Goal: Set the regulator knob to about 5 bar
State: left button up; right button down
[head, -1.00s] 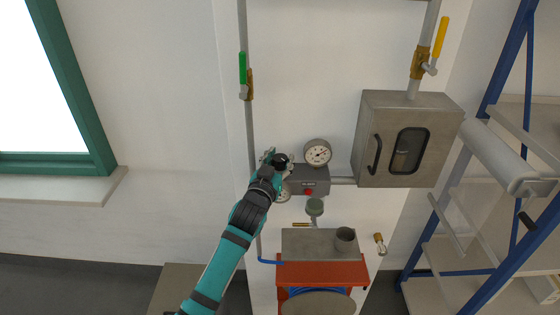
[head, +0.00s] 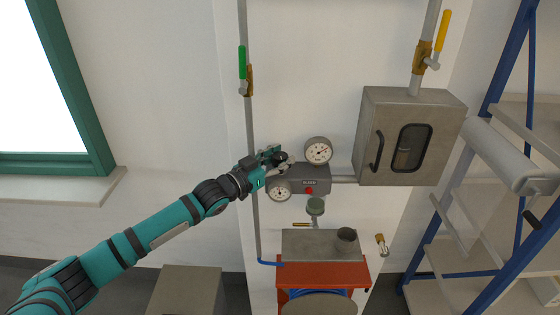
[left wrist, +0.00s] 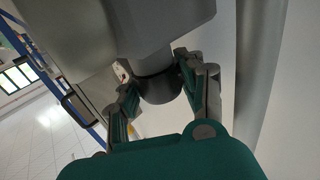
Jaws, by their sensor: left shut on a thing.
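The grey regulator block (head: 318,180) is on the wall, with a dark round knob (head: 280,158) at its upper left. My left gripper (head: 277,159) reaches in from the left and is shut on this knob. In the left wrist view the black knob (left wrist: 160,86) sits between the two fingers (left wrist: 158,88), under a grey body. A large white round gauge (head: 318,151) is above the block; its needle reading is too small to tell. A smaller gauge (head: 279,191) is at the lower left of the block. My right gripper is not in view.
A red button (head: 309,190) is on the block's front. A metal cabinet (head: 372,118) with a window is to the right. Pipes carry a green-handled valve (head: 243,68) and a yellow-handled valve (head: 441,38). A red cart (head: 322,271) stands below. Blue shelving (head: 505,237) is at far right.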

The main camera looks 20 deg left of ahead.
aim_at(280, 156)
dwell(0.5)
pick_arm(q)
jog(key=o, duration=1.2)
jog(key=shift+r, duration=0.15)
notch_tip(280, 156, up, 10)
jog(key=shift+f, duration=0.1)
jog(key=shift+f, duration=0.1)
